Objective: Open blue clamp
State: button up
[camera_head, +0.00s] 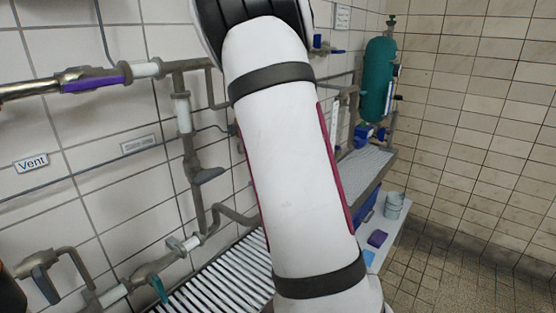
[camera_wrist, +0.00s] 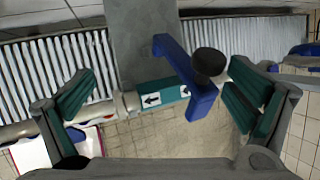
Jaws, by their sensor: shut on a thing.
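The blue clamp (camera_wrist: 184,72) is a blue lever-like bar in the middle of the wrist view. It slants across a teal pipe section (camera_wrist: 155,97) with white arrow labels. A black round knob (camera_wrist: 209,62) stands beside it on the right. The exact contact is hard to see, and the right finger is close to the clamp's lower end. In the head view my arm covers the middle, and I cannot make out the clamp or gripper there.
Grey pipes with a purple handle (camera_head: 92,83) run along the tiled wall at left. A ribbed white radiator (camera_head: 222,283) is below. A green tank (camera_head: 378,80) stands at the back right. A bucket (camera_head: 394,205) and a purple block (camera_head: 377,238) sit low at right, beside open floor.

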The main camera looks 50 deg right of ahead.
jog(key=shift+w+a+r, duration=0.1)
jog(key=shift+a+r, duration=0.05)
jog(key=shift+a, duration=0.4)
jog(key=c, duration=0.3)
jog(key=shift+r, duration=0.15)
jog(key=shift+c, duration=0.6)
jog(key=shift+s+r+p, duration=0.2)
jog(key=shift+s+p, duration=0.1)
jog(key=shift+p, duration=0.2)
jog(key=shift+c, duration=0.4)
jog(key=shift+s+a+r+p, duration=0.4)
jog(key=shift+a+r+p, duration=0.1)
jog(key=shift+r, duration=0.1)
jog(key=shift+c, duration=1.3)
jog(key=s+a+r+p, duration=0.2)
jog(key=s+r+p, duration=0.6)
jog(key=r+p, duration=0.2)
jog(key=shift+a+r+p, duration=0.35)
jog(key=shift+a+p, duration=0.05)
jog(key=shift+p, duration=0.65)
